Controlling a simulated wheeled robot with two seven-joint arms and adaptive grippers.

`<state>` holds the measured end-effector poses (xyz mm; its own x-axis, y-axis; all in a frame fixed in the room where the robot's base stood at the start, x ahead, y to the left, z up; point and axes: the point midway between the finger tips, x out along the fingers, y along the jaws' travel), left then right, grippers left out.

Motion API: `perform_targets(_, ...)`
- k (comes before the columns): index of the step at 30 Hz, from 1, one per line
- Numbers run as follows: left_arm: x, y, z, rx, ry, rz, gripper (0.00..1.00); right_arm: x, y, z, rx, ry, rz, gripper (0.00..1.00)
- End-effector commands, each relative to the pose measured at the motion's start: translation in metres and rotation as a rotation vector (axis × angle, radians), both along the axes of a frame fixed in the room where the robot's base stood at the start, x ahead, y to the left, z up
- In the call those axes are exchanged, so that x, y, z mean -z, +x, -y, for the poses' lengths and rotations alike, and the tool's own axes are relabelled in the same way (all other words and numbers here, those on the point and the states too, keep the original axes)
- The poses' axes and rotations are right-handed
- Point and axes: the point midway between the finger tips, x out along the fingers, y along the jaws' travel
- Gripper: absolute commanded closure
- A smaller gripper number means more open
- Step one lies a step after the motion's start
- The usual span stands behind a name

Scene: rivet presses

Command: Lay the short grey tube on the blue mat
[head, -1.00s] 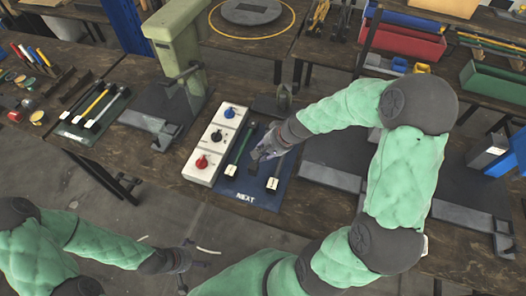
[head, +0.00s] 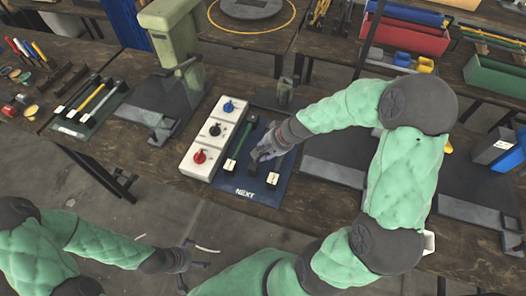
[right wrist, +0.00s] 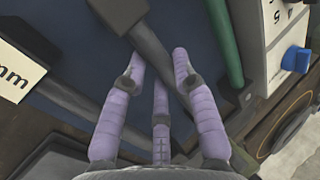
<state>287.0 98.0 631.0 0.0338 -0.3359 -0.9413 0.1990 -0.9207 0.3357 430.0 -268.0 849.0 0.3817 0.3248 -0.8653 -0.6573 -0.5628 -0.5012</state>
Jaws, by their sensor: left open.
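The blue mat (head: 244,190), marked NEXT, lies on the near bench. A green tube (head: 238,143) lies along its left part. My right gripper (head: 259,158) is low over the mat's middle, with a dark grey piece, probably the short grey tube, at its fingers. In the right wrist view, a dark grey bar (right wrist: 151,42) slants between the tips of my right gripper (right wrist: 159,62) and passes behind one finger. The fingers look spread apart; contact is unclear. My left gripper (head: 193,268) is open and empty, away from the bench at the bottom.
A white panel (head: 213,132) with blue, black and red knobs stands left of the mat. A green press (head: 172,35) stands behind.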

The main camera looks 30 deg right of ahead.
Motion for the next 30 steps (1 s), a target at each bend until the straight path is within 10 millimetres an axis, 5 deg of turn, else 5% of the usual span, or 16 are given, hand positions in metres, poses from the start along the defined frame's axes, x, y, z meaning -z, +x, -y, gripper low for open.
perform_targets(3, 0.0, 0.0, 0.0, 0.0, 0.0, 0.0, 0.02, 0.0, 0.0, 0.0, 0.001, -0.001, 0.001, 0.45)
perform_targets(16, 0.0, 0.0, 0.0, 0.0, 0.0, 0.0, 0.02, -0.008, -0.003, 0.003, 0.0, 0.001, 0.002, 0.45)
perform_targets(30, 0.0, 0.0, 0.0, 0.0, 0.0, 0.0, 0.02, -0.081, -0.035, 0.031, 0.003, -0.003, 0.004, 0.45)
